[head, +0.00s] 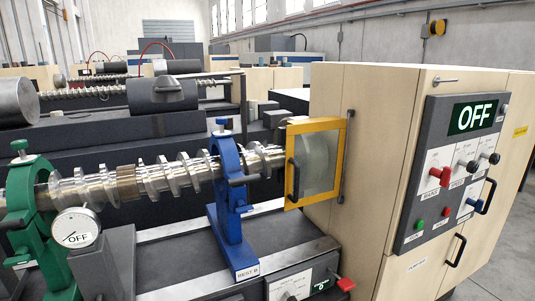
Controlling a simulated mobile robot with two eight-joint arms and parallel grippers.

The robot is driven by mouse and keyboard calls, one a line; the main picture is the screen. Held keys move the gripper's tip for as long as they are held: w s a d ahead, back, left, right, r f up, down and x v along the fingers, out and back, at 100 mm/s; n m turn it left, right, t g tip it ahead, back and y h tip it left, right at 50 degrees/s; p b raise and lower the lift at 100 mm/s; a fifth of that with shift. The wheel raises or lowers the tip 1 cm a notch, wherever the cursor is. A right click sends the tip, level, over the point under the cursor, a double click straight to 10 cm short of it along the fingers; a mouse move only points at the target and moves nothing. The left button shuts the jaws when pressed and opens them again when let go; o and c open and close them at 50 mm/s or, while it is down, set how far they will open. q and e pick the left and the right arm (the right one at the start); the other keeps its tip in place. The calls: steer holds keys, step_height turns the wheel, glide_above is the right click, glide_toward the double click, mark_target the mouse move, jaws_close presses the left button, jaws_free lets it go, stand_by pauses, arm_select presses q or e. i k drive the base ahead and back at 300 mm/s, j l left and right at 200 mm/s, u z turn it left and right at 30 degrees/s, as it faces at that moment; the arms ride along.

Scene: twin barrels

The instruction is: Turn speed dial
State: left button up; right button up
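A dark grey control panel (455,160) sits on the front of the beige machine cabinet at the right. Its display (475,116) reads OFF. Below the display are a red handle (440,176) and two black-tipped controls, an upper one (490,158) and one to its left (468,165). A green button (420,224) and a red button (446,211) sit lower. The small labels are hard to read, so I cannot tell which control is the speed dial. Neither of my grippers is in view.
A silver shaft (150,182) runs through a green stand (22,200) and a blue stand (228,190). A yellow-framed guard door (318,160) is on the cabinet side. Other machines fill the background.

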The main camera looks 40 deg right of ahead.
mark_target(473, 166)
steer(key=z, duration=2.6)
steer(key=u, duration=0.5)
steer(key=i+l+u, duration=0.25)
steer(key=l+u, duration=0.25)
steer(key=l, duration=0.15)
steer(key=l+u, duration=0.4)
steer(key=l, duration=0.45)
steer(key=i+l+u, duration=0.1)
steer(key=l, duration=0.5)
